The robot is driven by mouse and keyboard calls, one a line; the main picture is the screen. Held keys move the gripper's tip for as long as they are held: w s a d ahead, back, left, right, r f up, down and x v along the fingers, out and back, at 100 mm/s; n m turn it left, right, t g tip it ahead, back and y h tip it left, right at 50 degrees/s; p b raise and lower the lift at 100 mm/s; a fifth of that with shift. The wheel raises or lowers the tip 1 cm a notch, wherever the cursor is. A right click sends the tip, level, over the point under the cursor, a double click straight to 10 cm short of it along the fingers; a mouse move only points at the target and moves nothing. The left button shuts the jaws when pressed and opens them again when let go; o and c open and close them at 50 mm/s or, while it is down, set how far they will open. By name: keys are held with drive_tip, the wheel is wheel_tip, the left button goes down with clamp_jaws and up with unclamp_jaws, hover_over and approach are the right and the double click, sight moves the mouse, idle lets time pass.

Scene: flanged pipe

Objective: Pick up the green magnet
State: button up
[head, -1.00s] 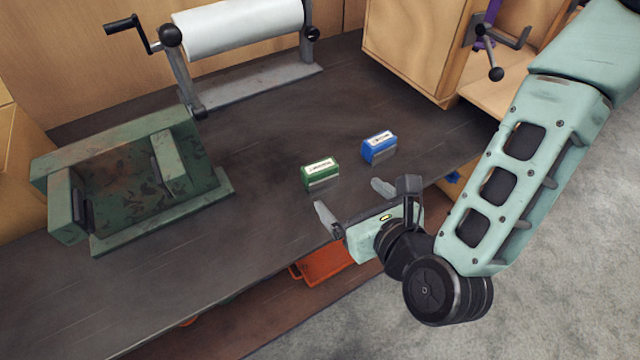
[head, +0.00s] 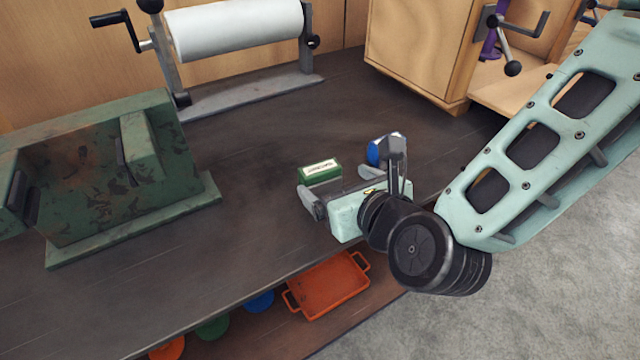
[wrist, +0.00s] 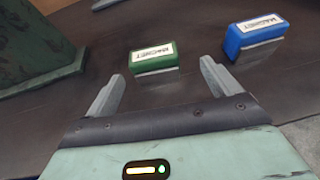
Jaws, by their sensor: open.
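The green magnet (head: 320,171) is a small block with a white label on top, lying on the dark workbench. It also shows in the wrist view (wrist: 153,60), ahead of and between my fingers. My gripper (head: 342,188) is open and empty, just in front of the green magnet on its near side. In the wrist view my gripper's two fingers (wrist: 158,84) point toward the magnet, the left one closer to it in the picture.
A blue magnet (head: 376,151) lies just right of the green one, partly hidden by my gripper; it is clear in the wrist view (wrist: 256,37). A green metal fixture (head: 80,190) stands left. A paper roll (head: 235,28) stands behind. An orange tray (head: 328,287) is on the lower shelf.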

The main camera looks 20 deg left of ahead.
sight(324, 179)
drive_tip(key=shift+s+b+x, duration=0.25)
drive_tip(key=shift+b+x, duration=0.15)
drive_tip(key=shift+x, duration=2.65)
drive_tip(key=shift+a, duration=0.2)
drive_tip(key=shift+c, duration=0.3)
drive_tip(key=c, duration=1.3)
